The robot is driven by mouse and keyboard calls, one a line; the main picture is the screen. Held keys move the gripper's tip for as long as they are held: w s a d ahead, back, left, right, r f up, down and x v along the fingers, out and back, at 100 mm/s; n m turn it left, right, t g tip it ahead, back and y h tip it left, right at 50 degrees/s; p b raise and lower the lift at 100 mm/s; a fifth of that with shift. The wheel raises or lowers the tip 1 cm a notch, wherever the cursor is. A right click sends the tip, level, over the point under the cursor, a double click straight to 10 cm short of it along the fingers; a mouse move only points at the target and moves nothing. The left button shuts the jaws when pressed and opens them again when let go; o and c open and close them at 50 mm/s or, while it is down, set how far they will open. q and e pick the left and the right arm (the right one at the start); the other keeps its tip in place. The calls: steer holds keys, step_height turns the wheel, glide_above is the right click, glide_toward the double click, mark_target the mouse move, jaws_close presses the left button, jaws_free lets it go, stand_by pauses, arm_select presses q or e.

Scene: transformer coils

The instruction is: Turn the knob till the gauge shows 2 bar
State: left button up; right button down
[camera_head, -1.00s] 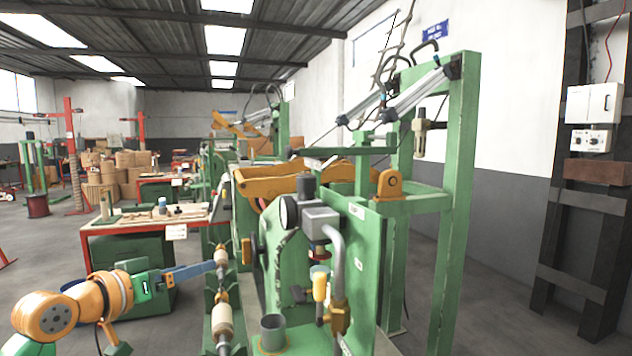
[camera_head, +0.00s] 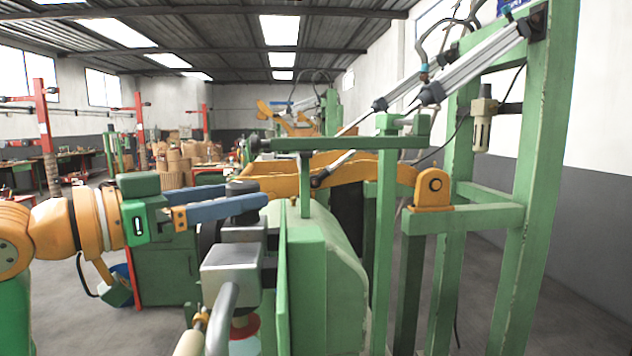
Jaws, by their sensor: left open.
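The knob (camera_head: 243,187) is a dark cylinder on top of a grey regulator block (camera_head: 232,265). My left gripper (camera_head: 249,192) comes in from the left with two blue fingers, open. Its fingertips reach the knob at its height, one finger on the far side and one crossing in front of it. I cannot tell whether they touch it. The gauge (camera_head: 208,236) shows only as a dark rim left of the block, partly behind the near finger. Its face and needle cannot be read. My right gripper is not in view.
The regulator stands beside a green machine housing (camera_head: 325,270). A grey pipe (camera_head: 222,310) bends in front of the block. A green bar (camera_head: 345,143) and an orange lever arm (camera_head: 350,172) lie beyond, with a green frame (camera_head: 535,170) at right.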

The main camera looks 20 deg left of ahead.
arm_select(q)
steer(key=shift+w+d+r+p, duration=0.25)
steer(key=shift+w+p, duration=0.25)
steer(key=shift+p, duration=0.1)
steer(key=shift+w+d+r+p, duration=0.2)
steer(key=shift+w+r+p, duration=0.05)
steer(key=shift+w+p, duration=0.3)
steer(key=x, duration=0.3)
steer(key=shift+f+p, duration=0.25)
steer(key=shift+p, duration=0.15)
steer(key=shift+w+f, duration=0.1)
steer(key=shift+s+a, duration=0.1)
steer(key=shift+s, duration=0.2)
steer(key=c, duration=0.7)
jaws_close()
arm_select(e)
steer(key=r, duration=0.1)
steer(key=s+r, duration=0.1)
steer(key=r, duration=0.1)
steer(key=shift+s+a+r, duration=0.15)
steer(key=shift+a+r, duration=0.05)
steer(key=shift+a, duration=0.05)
arm_select(q)
steer(key=shift+h, duration=0.3)
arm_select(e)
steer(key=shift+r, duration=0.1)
